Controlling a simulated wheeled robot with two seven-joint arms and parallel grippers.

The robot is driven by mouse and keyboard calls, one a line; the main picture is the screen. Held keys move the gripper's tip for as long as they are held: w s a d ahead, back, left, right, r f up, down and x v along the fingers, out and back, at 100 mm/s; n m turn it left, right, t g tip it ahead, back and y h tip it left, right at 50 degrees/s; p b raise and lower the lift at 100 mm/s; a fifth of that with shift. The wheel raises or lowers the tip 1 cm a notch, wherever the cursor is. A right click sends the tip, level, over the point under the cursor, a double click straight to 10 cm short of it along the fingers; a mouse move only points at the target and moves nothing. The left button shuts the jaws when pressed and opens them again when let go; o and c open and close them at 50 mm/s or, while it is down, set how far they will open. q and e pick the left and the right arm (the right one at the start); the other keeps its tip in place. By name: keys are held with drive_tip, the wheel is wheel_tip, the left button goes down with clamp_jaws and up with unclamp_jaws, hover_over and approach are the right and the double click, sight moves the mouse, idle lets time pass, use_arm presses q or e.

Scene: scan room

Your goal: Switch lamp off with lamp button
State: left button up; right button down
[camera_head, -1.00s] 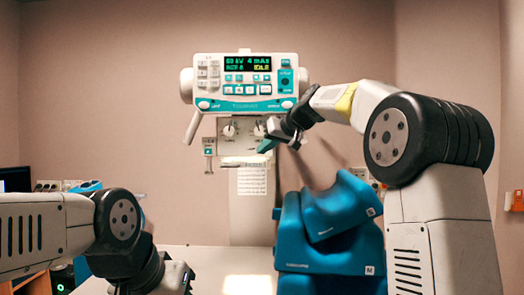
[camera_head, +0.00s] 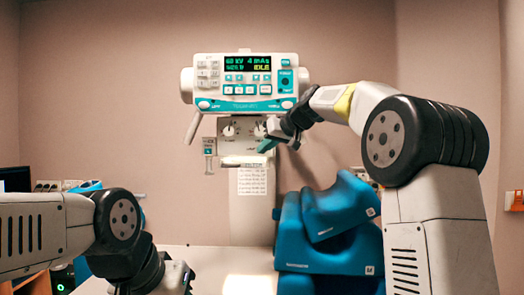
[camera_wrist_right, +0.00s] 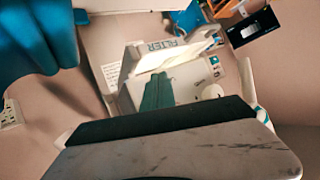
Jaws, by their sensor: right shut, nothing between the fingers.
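The x-ray head hangs at the middle, with a white lamp housing (camera_head: 232,146) below the control panel (camera_head: 246,83). The housing has two round knobs, the left one (camera_head: 229,131) clear to see. I cannot make out for certain which part is the lamp button. A bright patch of light (camera_head: 248,284) lies on the table below. My right gripper (camera_head: 266,146) is shut and empty at the housing's right front; its green fingers also show in the right wrist view (camera_wrist_right: 157,93). Contact is unclear. My left gripper (camera_head: 178,278) is low at left, its fingers not clear.
Blue cushions (camera_head: 330,235) stand on the right below my right arm. The pale table (camera_head: 208,262) is clear in front. A handle (camera_head: 193,127) juts down left of the housing. A printed sheet (camera_head: 252,181) hangs below it.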

drive_tip(key=shift+w, duration=0.55)
idle(0.6)
drive_tip(key=shift+s, duration=0.8)
drive_tip(key=shift+s, duration=0.1)
drive_tip(key=s, duration=0.4)
drive_tip(key=shift+s, duration=0.4)
idle(0.6)
